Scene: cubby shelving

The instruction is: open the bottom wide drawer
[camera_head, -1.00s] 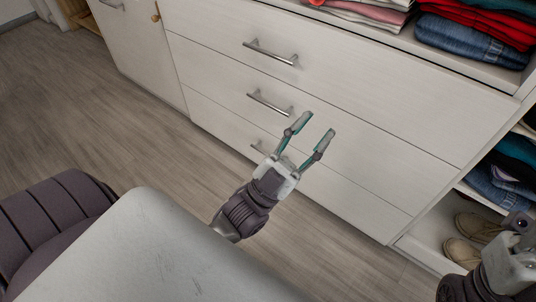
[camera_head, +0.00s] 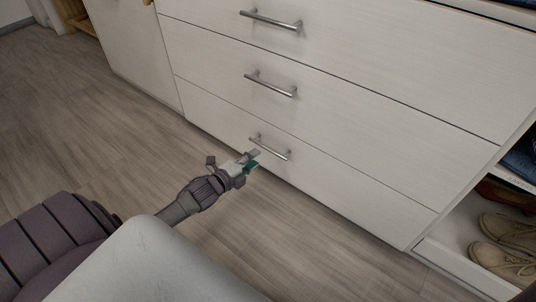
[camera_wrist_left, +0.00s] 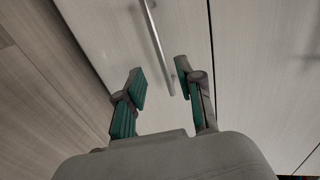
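The bottom wide drawer (camera_head: 310,174) is a white front at the base of the cabinet, and it looks closed. Its metal bar handle (camera_head: 270,147) also shows in the left wrist view (camera_wrist_left: 156,42). My left gripper (camera_head: 252,160) is just in front of that handle, close to its left end. In the left wrist view my left gripper (camera_wrist_left: 160,80) is open, and the lower end of the bar lies between its fingertips. I cannot tell whether a finger touches it. My right gripper is not in view.
Two more wide drawers with bar handles (camera_head: 270,84) (camera_head: 270,20) are above. A white cupboard door (camera_head: 130,50) is at the left. An open cubby with beige shoes (camera_head: 505,240) is at the right. The wooden floor (camera_head: 110,135) is clear.

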